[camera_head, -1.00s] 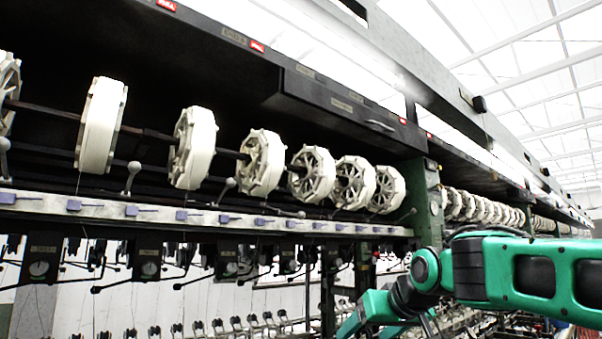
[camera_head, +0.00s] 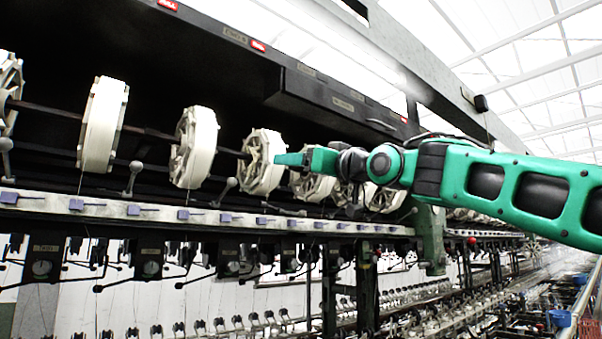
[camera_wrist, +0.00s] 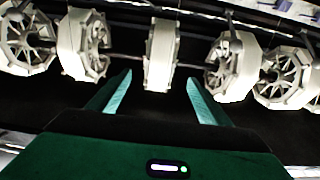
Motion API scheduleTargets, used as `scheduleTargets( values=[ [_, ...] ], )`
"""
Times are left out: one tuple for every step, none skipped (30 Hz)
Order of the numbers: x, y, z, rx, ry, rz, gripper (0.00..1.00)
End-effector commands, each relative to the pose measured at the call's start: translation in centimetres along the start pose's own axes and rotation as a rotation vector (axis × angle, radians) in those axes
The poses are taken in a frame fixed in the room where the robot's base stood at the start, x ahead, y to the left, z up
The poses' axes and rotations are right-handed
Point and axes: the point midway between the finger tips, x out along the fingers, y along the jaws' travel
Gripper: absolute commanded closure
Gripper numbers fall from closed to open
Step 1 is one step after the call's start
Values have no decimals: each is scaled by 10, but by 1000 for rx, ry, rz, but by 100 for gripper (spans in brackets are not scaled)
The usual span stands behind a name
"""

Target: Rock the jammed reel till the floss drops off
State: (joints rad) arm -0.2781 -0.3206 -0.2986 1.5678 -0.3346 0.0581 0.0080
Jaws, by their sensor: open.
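A row of white spoked reels sits on a dark shaft. One reel (camera_head: 262,165) is beside my gripper (camera_head: 290,158), whose fingertips point left at its right side in the head view. In the wrist view my gripper (camera_wrist: 158,84) is open and empty. A reel seen edge-on (camera_wrist: 162,50) stands ahead, lined up with the gap between the fingers; contact is not visible. Two reels to the left (camera_head: 196,148) (camera_head: 102,125) are clear of my arm. My arm partly hides the reels on the right. I cannot tell which reel is jammed, and no floss shows clearly.
A pale rail (camera_head: 160,213) with purple tabs runs below the reels, and ball-ended levers (camera_head: 134,178) stand between them. A dark overhead housing (camera_head: 330,100) hangs above. A green post (camera_head: 432,240) stands below my arm. Open aisle lies at the lower right.

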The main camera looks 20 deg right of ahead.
Motion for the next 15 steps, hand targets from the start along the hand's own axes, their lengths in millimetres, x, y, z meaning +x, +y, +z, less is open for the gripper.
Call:
scheduleTargets(
  values=[
    [6,0,2,0,-3,0,28],
    [9,0,2,0,-3,0,28],
    [13,0,1,0,-2,0,28],
    [16,0,1,0,-2,0,28],
    [20,0,2,0,-3,0,28],
    [24,0,2,0,-3,-1,28],
    [26,0,1,-1,-3,-1,28],
    [29,0,2,-1,-3,-1,28],
    [34,0,2,0,-4,0,28],
    [37,0,2,0,-4,0,28],
    [40,0,2,-1,-3,0,28],
    [44,0,2,0,-3,0,28],
    [47,0,2,0,-4,0,28],
    [50,0,2,0,-4,0,28],
    [54,0,2,0,-3,0,28]
  ],
)
